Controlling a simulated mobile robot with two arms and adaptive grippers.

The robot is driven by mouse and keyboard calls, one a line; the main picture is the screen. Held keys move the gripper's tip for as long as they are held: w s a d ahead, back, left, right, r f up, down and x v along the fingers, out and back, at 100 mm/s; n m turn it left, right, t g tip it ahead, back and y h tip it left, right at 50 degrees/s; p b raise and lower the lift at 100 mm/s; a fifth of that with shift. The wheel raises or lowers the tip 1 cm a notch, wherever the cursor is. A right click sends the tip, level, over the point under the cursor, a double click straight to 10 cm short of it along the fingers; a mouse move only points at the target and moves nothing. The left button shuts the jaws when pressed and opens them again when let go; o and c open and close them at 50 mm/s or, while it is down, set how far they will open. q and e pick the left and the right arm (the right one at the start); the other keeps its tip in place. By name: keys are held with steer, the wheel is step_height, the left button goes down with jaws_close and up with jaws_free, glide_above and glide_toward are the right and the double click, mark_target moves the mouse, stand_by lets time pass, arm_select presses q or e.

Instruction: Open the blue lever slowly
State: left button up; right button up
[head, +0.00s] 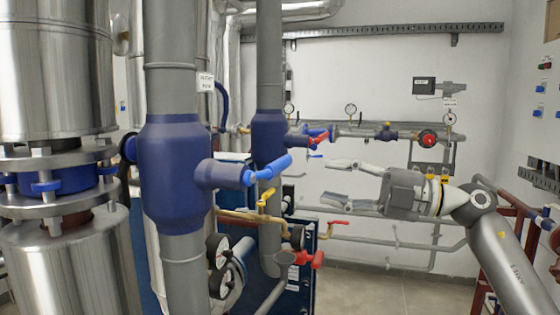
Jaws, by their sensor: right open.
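The blue lever (272,169) sticks out at the end of the side stem of a large blue valve body (173,172) on a thick grey vertical pipe. It points to the right and slightly up. My right gripper (338,182) is in the middle right of the head view, its two fingers spread and pointing left towards the lever. Nothing is between the fingers. In the picture a gap lies between the fingertips and the lever's tip; they do not touch. My left gripper is out of view.
A yellow lever (265,199) sits just below the blue one. A red handle (309,259) and dark round gauges (218,250) are lower down. A second blue valve (269,138) stands behind. Thin wall pipes with gauges run behind my right gripper. Floor shows at the lower right.

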mark_target(285, 165)
steer(key=shift+n+h, duration=0.5)
steer(key=shift+n, duration=0.1)
steer(key=a+r+p, duration=0.1)
steer(key=a, duration=0.2)
steer(key=a+r+p, duration=0.1)
steer(key=a, duration=0.2)
steer(key=a+r+p, duration=0.1)
steer(key=a, duration=0.2)
steer(key=shift+w+a+r, duration=0.1)
steer(key=shift+w+a, duration=0.15)
steer(key=shift+a, duration=0.05)
steer(key=shift+w+a+p, duration=0.2)
steer(key=shift+a+p, duration=0.1)
steer(key=shift+a, duration=0.15)
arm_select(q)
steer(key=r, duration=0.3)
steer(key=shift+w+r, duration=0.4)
arm_select(e)
jaws_close()
